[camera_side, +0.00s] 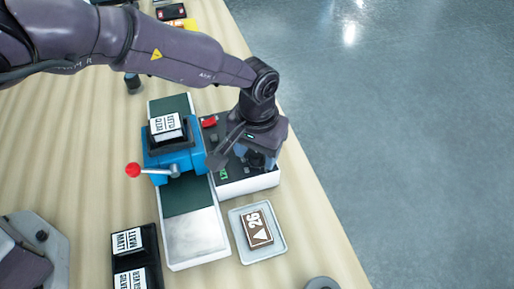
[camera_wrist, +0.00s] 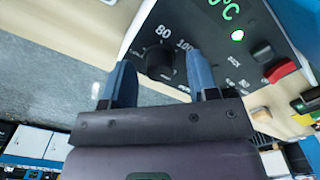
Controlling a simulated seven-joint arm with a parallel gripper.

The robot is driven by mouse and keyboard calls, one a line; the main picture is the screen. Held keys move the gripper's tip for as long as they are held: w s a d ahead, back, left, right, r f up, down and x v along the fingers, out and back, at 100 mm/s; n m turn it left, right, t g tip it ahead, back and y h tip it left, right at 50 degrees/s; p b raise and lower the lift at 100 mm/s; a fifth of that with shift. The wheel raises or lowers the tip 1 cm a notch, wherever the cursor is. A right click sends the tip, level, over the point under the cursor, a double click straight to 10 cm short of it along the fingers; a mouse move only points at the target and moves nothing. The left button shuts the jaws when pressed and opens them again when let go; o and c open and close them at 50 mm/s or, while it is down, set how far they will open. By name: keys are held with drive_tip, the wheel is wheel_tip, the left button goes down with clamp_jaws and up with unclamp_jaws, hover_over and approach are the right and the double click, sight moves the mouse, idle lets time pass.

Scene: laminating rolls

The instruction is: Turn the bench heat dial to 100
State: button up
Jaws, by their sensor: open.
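The heat dial (camera_wrist: 158,60) is a round black knob on a dark control panel (camera_wrist: 215,75) in the wrist view. The numbers 80 and 100 are printed beside it. I cannot tell which mark its pointer faces. My gripper (camera_wrist: 160,76) is open, with one blue finger on each side of the dial; whether they touch it is unclear. A green display reading partly °C sits at the top edge of that view. In the side view my gripper (camera_side: 236,160) is low over the white-sided control box (camera_side: 250,184) and hides much of its top.
A red switch (camera_wrist: 281,70) and a lit green lamp (camera_wrist: 238,36) share the panel. A blue roll press (camera_side: 190,163) with a red-knobbed lever (camera_side: 133,170) stands left of the box. A tray (camera_side: 272,254) holding a brown tile marked 26 lies in front, near the bench edge.

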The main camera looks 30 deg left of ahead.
drive_tip(key=c, duration=0.9)
drive_tip(key=shift+n, duration=0.4)
drive_tip(key=n, duration=0.5)
drive_tip(key=shift+n, duration=0.3)
drive_tip(key=n, duration=0.5)
drive_tip(key=shift+n, duration=0.3)
drive_tip(key=shift+d, duration=0.1)
drive_tip(key=o, duration=0.9)
